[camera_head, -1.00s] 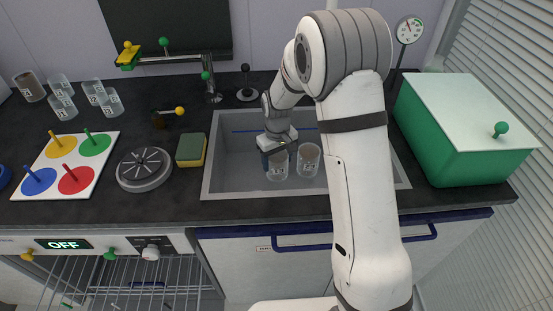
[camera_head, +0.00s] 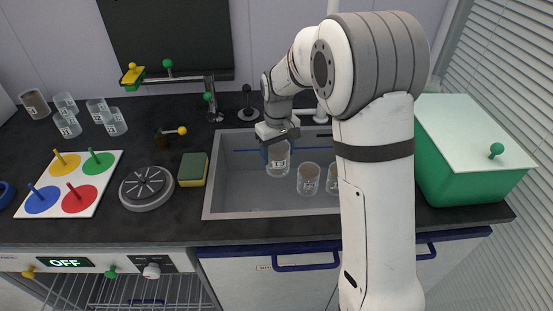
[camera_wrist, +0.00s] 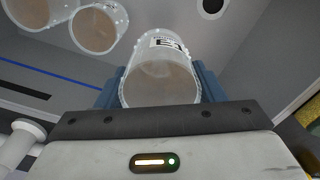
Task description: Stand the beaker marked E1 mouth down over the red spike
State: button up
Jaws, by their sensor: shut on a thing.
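My gripper (camera_head: 278,150) is shut on a clear beaker (camera_head: 278,160) with brownish residue and holds it above the sink. In the wrist view the beaker (camera_wrist: 160,75) sits between the blue fingers, and its label begins with E; the digit is hard to read. The red spike (camera_head: 73,190) stands on a red disc at the front right of a white board (camera_head: 52,212), far left of my gripper. Yellow, green and blue spikes stand on the same board.
Two more beakers (camera_head: 308,179) stand in the grey sink (camera_head: 235,205). Several beakers (camera_head: 67,124) stand at the back left.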

notch_tip(320, 180, up, 11)
jog(key=p, duration=0.7)
jog(key=shift+f, duration=0.1)
dwell(0.7)
